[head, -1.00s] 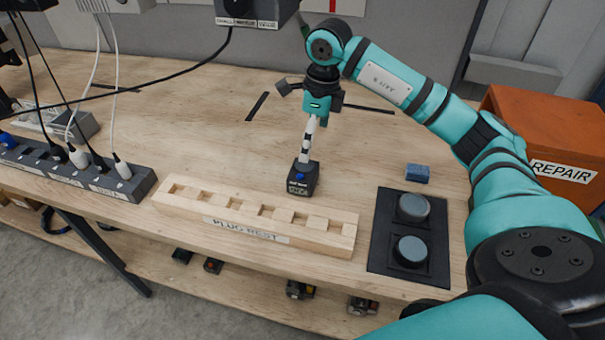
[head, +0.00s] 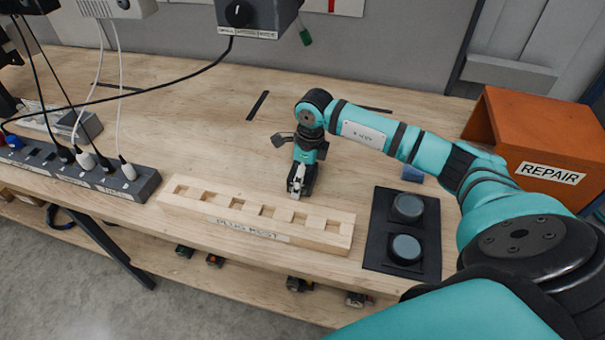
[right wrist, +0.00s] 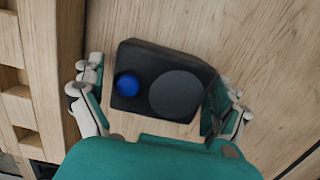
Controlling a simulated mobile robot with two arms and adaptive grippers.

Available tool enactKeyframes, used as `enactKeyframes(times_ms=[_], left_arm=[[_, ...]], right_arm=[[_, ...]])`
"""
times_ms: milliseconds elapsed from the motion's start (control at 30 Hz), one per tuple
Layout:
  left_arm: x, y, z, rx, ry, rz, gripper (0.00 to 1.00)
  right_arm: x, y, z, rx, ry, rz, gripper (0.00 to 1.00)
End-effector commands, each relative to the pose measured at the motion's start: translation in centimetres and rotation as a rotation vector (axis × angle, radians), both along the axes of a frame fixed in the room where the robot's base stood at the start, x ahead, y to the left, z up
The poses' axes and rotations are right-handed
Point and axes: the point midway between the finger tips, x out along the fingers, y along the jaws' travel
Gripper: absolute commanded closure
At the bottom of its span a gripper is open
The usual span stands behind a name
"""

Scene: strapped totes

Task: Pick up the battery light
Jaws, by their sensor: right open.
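The battery light (right wrist: 141,60) is a small black box with a blue button and a dark round disc on top. It stands on the wooden bench behind the plug rest, and in the head view my right gripper mostly hides it. My right gripper (head: 298,188) is low over it, pointing down. In the right wrist view the open fingers of my right gripper (right wrist: 160,100) are on either side of the box. The right finger is very close to the box; I cannot tell whether it touches. The left finger has a small gap. My left gripper is not in view.
The wooden plug rest (head: 336,236) lies just in front of the gripper. A black plate (head: 376,232) with two round knobs is to its right. A blue block (head: 412,174), an orange REPAIR box (head: 535,125) and a power strip (head: 143,185) with cables stand around. The bench behind is mostly clear.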

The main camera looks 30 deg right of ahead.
Motion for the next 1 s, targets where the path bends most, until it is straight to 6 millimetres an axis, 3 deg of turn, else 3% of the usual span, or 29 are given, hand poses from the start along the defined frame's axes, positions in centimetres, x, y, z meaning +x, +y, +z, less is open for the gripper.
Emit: enactKeyframes(times_ms=[133, 667, 1000], left_arm=[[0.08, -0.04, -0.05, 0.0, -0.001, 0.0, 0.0], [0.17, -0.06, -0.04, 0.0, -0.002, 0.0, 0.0], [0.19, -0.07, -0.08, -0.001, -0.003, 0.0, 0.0]], right_arm=[[0.01, -0.01, -0.01, 0.0, 0.0, 0.0, 0.0], [0.01, 0.0, 0.04, 0.0, 0.0, 0.0, 0.69], [0.1, -0.01, 0.27, 0.0, -0.004, 0.0, 0.7]])
